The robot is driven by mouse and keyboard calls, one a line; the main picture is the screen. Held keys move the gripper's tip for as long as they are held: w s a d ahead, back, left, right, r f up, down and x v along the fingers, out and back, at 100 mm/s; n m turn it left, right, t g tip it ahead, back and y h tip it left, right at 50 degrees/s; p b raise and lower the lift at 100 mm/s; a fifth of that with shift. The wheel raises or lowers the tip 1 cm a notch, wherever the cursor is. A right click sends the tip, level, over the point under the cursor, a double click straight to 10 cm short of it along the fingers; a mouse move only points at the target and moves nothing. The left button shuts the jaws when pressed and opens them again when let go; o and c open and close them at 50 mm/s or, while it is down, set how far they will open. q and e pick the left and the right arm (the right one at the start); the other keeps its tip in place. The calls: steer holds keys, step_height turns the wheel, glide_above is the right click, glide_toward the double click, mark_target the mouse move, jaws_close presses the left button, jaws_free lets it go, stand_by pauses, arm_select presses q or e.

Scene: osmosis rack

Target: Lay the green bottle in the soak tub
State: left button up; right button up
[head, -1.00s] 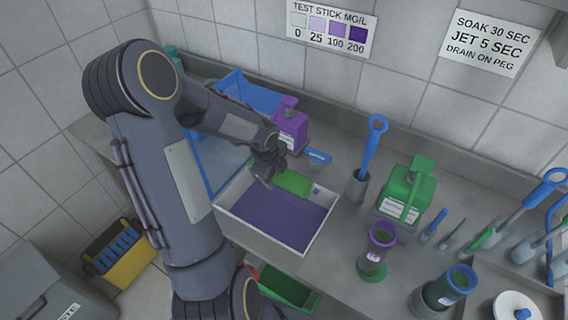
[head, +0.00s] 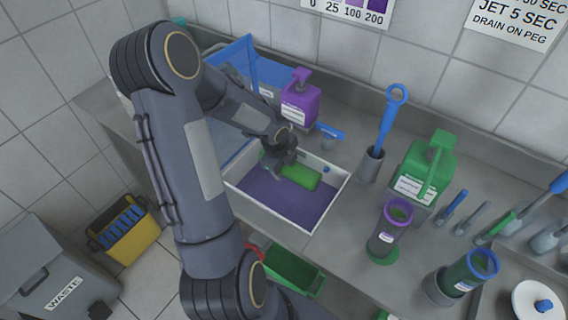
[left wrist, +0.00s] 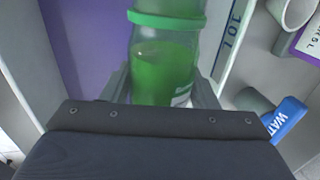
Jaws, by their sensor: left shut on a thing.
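The green bottle (head: 301,177) lies on its side within the walls of the soak tub (head: 270,219), towards its far side. The tub is white and holds purple liquid (head: 285,203). My left gripper (head: 282,160) is shut on the bottle near its left end. In the left wrist view the bottle (left wrist: 163,70) sits between the fingers, with green liquid inside and a green ring around it. Purple shows behind it. I cannot tell whether the bottle touches the liquid or the tub floor. My right gripper is not in view.
A blue bin (head: 240,65) and a purple jug (head: 300,98) stand behind the tub. A holder with a blue-handled tool (head: 388,118), a green jug (head: 426,165) and a purple-rimmed cup (head: 390,228) stand to its right. A green bin (head: 293,268) is below in front.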

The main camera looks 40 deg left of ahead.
mark_target(285, 199)
arm_select(q)
steer(key=shift+f+b, duration=6.3)
steer(key=shift+f, duration=1.4)
steer(key=o, duration=1)
steer(key=shift+o, duration=0.2)
steer(key=shift+s+f, duration=0.1)
steer(key=shift+s+d, duration=0.1)
steer(key=shift+f, duration=0.1)
steer(key=shift+c, duration=0.5)
